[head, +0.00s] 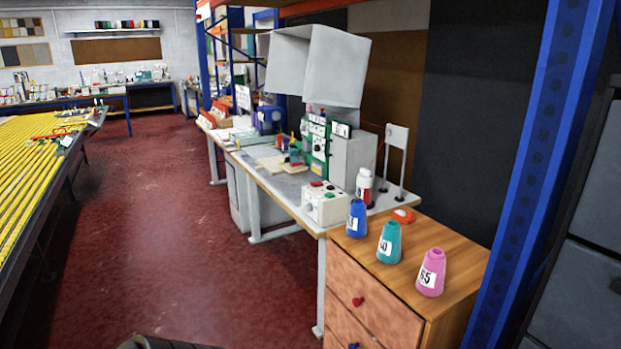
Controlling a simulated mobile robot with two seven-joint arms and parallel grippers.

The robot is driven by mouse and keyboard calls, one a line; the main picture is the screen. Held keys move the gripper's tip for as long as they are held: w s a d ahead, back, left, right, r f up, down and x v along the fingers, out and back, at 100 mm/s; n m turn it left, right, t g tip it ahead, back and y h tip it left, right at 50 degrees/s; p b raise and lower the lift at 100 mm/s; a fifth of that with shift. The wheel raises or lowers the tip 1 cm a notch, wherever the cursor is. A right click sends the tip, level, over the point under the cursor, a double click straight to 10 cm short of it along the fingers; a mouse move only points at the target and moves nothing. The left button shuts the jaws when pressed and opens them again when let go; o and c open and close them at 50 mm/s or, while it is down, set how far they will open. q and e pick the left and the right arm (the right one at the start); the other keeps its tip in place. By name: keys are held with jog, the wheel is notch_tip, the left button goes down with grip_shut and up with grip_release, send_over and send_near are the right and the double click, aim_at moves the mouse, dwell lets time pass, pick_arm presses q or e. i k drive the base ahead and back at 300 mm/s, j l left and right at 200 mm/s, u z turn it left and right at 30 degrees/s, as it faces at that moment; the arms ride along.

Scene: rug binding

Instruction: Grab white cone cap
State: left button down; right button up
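Three cones stand upright on the wooden cabinet top: a blue cone (356,219), a teal cone (389,243) and a pink cone (430,273), each with a white number label. A small white container with red parts (364,186) stands behind the blue cone, near the right end of the workbench. I cannot tell whether it is the white cone cap, and I make out no other clear white cap. Neither of my grippers is in view.
The wooden cabinet (465,256) has drawers with coloured knobs. An orange-red ring-like item (403,215) lies on it. The workbench (287,192) holds machines and a control box (325,203). A blue post (540,150) rises at right. The red floor (180,240) is clear.

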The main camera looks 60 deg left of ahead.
aim_at(364, 180)
jog(key=u, duration=1.7)
jog(key=i+j+z, duration=0.3)
jog(key=i+j, duration=1.7)
